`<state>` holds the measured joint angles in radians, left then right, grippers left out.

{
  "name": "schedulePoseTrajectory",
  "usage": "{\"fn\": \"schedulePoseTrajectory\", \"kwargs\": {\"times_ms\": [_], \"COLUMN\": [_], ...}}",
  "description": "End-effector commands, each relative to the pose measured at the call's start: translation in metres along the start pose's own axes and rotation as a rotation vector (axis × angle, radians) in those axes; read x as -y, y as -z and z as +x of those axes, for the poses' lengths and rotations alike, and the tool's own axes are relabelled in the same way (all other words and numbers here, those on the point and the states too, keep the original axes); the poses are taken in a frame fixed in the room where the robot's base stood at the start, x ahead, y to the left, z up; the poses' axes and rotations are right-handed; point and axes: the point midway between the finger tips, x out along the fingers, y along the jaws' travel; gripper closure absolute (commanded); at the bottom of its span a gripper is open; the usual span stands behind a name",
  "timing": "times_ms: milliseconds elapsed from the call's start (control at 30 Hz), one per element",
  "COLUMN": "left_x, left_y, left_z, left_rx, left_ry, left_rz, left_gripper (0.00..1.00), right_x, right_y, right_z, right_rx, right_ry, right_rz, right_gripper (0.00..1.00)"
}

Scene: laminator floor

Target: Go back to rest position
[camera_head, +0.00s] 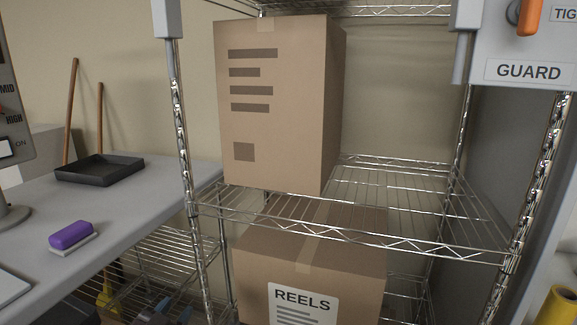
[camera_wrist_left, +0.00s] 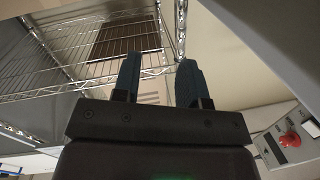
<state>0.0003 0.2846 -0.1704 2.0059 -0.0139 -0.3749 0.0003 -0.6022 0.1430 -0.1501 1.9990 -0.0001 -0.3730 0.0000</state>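My left gripper (camera_wrist_left: 160,78) shows in the left wrist view with its two blue-grey fingers spread apart and nothing between them. My right gripper is not in view.
A tall cardboard box (camera_head: 270,120) stands on the rack's middle shelf; a REELS box (camera_head: 330,262) sits below. The grey bench (camera_head: 140,205) at left holds a purple-topped block (camera_head: 71,236) and a black tray (camera_head: 98,170). A GUARD panel (camera_head: 525,45) is at right.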

Motion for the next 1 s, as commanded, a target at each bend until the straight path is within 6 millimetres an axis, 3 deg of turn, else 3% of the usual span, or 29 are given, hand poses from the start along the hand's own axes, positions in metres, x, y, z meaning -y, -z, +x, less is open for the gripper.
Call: {"fn": "schedulePoseTrajectory", "kwargs": {"times_ms": [33, 200, 400, 500, 700, 1000], "left_x": [-0.006, -0.022, -0.043, -0.052, -0.061, -0.062], "left_y": [-0.028, -0.101, -0.17, -0.193, -0.217, -0.22], "left_z": [-0.017, -0.075, -0.154, -0.19, -0.233, -0.239], "left_rx": [0.056, 0.218, 0.401, 0.475, 0.56, 0.573], "left_ry": [0.003, 0.023, 0.054, 0.065, 0.075, 0.076], "left_rz": [-0.034, -0.115, -0.191, -0.217, -0.236, -0.237], "left_gripper": [0.61, 0.61, 0.61, 0.61, 0.61, 0.61], "right_x": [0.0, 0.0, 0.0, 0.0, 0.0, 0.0], "right_y": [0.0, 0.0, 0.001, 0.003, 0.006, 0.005], "right_z": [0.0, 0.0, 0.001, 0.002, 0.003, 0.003], "right_rx": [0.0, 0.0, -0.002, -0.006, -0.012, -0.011], "right_ry": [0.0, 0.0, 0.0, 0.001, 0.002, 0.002], "right_rz": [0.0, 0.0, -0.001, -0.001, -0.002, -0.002], "right_gripper": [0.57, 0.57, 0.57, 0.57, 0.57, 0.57]}}
